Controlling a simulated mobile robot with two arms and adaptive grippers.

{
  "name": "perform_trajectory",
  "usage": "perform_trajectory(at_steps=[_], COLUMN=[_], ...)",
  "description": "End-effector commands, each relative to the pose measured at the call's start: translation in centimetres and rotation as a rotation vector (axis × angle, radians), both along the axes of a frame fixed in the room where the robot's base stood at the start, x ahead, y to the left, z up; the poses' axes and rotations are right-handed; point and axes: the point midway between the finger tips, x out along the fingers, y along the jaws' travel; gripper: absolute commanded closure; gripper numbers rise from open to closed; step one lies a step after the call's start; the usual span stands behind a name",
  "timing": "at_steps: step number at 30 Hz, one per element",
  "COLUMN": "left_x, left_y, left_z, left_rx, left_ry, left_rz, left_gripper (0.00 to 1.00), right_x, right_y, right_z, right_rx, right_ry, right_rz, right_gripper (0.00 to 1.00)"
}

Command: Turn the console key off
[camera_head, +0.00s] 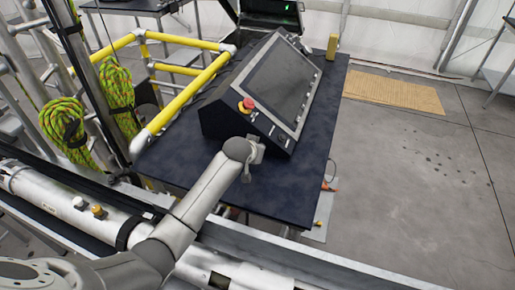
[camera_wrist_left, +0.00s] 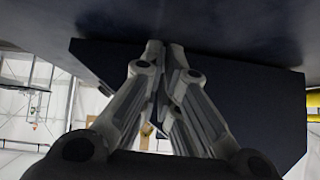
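The dark control console (camera_head: 225,95) stands on a dark table, its sloped screen panel facing up and right. I cannot make out the key clearly; small controls line the console's near edge. My left gripper (camera_head: 248,174) is just in front of that near face, low over the table, partly hidden by its own wrist. In the left wrist view its two fingers (camera_wrist_left: 163,47) come together at the tips against a dark surface. No key shows between them. My right gripper is not in view.
The dark tabletop (camera_head: 290,190) is bare in front of the console. Yellow railings (camera_head: 190,93) run along its left. Green rope coils (camera_head: 63,125) hang at left.

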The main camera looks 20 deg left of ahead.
Motion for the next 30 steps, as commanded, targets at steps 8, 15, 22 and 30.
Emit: perform_trajectory(at_steps=[8,15,22,30], left_x=[0.03,0.05,0.04,0.04], left_y=[0.26,0.26,0.25,0.23], left_z=[0.09,0.04,0.04,0.03], left_rx=[-0.069,-0.079,-0.078,-0.078], left_ry=[0.001,0.002,0.002,0.002], left_rz=[0.001,0.000,0.000,0.000], left_gripper=[1.00,1.00,0.95,0.75], right_x=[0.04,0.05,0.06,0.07], right_y=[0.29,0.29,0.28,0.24], right_z=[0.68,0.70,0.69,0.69], right_rx=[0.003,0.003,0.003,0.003], right_ry=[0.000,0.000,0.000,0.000], right_rz=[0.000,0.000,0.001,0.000], right_gripper=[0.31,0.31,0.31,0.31])
